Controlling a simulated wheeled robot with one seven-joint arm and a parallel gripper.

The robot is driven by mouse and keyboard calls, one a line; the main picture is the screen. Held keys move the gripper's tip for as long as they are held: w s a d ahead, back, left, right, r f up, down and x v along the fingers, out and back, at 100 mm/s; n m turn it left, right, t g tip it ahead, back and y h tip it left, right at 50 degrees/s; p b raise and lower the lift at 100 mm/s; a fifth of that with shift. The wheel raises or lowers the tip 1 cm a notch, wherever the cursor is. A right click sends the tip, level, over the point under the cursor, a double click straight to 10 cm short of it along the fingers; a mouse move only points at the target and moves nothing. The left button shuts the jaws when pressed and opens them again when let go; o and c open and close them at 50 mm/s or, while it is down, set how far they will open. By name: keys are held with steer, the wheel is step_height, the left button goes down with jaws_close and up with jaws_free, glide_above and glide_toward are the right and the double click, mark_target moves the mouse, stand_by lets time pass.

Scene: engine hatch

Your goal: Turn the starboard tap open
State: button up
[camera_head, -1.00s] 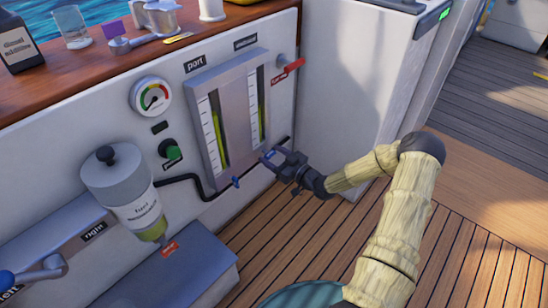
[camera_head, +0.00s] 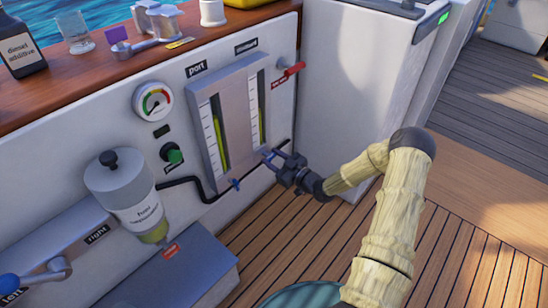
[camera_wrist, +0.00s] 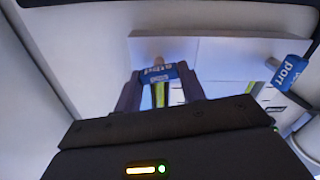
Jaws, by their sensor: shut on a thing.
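The gauge panel (camera_head: 232,125) on the white wall has two sight tubes, labelled port and starboard. The starboard tap (camera_head: 267,154) is a small blue handle at the panel's lower right. My gripper (camera_head: 272,158) is at this tap and partly hides it. In the wrist view the blue starboard handle (camera_wrist: 155,72) lies crosswise between the two fingers of my gripper (camera_wrist: 158,85), which are shut on it. Its lettering is upside down and hard to read. The blue port tap (camera_head: 235,184) is apart, to the left; it also shows in the wrist view (camera_wrist: 290,72).
A red-handled valve (camera_head: 288,76) is above right of the panel. A black hose (camera_head: 190,181) runs along the wall below it. A white cabinet (camera_head: 350,90) stands to the right. A fuel separator (camera_head: 125,190) is at left. The deck (camera_head: 260,235) below is clear.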

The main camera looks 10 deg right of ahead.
steer(key=n+p, duration=0.1)
steer(key=n, duration=0.3)
steer(key=shift+s, duration=0.1)
steer(key=n+p, duration=0.1)
steer(key=n, duration=0.3)
steer(key=shift+f, duration=0.15)
steer(key=n+p, duration=0.1)
steer(key=n, duration=0.3)
steer(key=shift+f+n, duration=0.15)
steer(key=shift+n, duration=1.55)
steer(key=o, duration=1)
steer(key=shift+p, duration=0.3)
